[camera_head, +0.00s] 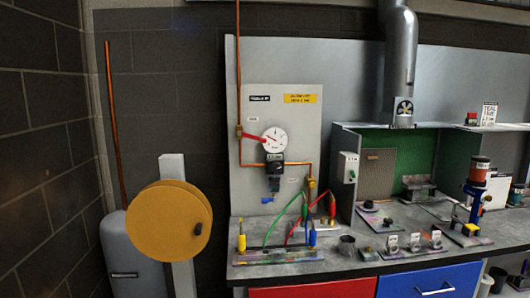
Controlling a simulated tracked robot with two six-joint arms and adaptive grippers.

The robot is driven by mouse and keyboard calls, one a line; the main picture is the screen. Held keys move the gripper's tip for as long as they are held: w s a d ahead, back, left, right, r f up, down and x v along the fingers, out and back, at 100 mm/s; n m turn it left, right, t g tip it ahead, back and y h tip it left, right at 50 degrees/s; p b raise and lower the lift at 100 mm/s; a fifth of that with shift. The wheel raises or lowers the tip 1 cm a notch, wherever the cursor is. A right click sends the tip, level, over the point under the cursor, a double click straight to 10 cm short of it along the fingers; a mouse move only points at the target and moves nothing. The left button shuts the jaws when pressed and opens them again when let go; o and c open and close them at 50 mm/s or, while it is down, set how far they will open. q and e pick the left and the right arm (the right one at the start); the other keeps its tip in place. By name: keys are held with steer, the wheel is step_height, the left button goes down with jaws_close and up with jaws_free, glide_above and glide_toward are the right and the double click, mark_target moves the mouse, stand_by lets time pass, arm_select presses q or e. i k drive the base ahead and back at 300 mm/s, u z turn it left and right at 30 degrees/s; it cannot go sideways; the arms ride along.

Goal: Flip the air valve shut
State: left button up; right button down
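The air valve (239,131) sits on the vertical copper pipe at the left of a pale wall panel. Its red lever (254,137) points right and slightly down, across the line of the pipe. The lever's tip is close to a round white gauge (274,140), and I cannot tell whether they touch. Below the gauge is a dark regulator (274,165) with a blue-tipped part under it. Neither of my grippers shows in the head view.
A large yellow disc (170,222) on a grey post stands left of the bench (335,266). Red, green and yellow-ended hoses rise from a rack (277,256) below the valve panel. A spray booth (402,152) with several tools stands to the right.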

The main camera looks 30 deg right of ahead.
mark_target(263, 140)
steer(key=u, duration=0.95)
steer(key=k, duration=0.95)
steer(key=z, duration=1.25)
steer(key=i, duration=1.1)
